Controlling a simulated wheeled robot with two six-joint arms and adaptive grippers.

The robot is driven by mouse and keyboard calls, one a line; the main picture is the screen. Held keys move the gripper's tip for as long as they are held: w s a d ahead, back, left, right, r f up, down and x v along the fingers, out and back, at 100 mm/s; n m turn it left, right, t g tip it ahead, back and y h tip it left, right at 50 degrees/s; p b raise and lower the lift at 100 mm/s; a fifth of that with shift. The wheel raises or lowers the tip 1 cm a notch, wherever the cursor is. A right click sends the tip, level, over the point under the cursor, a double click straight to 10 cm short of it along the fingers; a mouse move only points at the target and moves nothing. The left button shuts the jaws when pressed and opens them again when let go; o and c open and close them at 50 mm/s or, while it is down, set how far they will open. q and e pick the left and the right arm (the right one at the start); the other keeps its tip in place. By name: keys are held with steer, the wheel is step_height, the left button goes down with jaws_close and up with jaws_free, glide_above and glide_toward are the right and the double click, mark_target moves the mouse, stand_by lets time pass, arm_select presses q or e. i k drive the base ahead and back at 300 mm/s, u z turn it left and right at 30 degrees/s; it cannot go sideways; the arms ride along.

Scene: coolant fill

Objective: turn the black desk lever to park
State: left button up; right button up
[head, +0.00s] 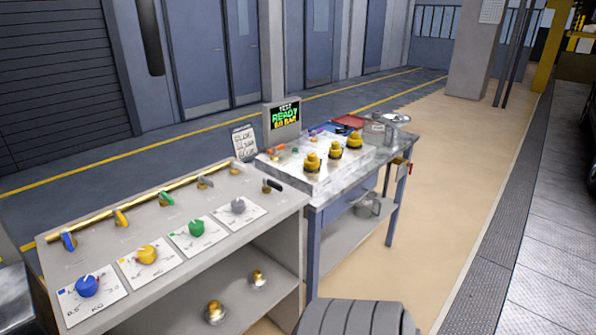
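The black desk lever (273,186) sits at the right end of the grey desk (235,243), near its far right corner. Neither of my grippers is in view, and nothing touches the lever.
Blue (68,240), yellow (121,217), green (166,199) and grey (205,181) levers line a brass pipe. Coloured knobs (147,254) sit on cards in front. A screen (282,115) reads READY. A workbench (345,180) with yellow-topped fittings adjoins. Tan floor (460,170) is clear.

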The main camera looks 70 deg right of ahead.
mark_target(267, 181)
steer(key=z, duration=2.15)
steer(key=k, duration=0.55)
steer(key=z, duration=0.25)
steer(key=i, duration=1.5)
steer(key=u, duration=0.85)
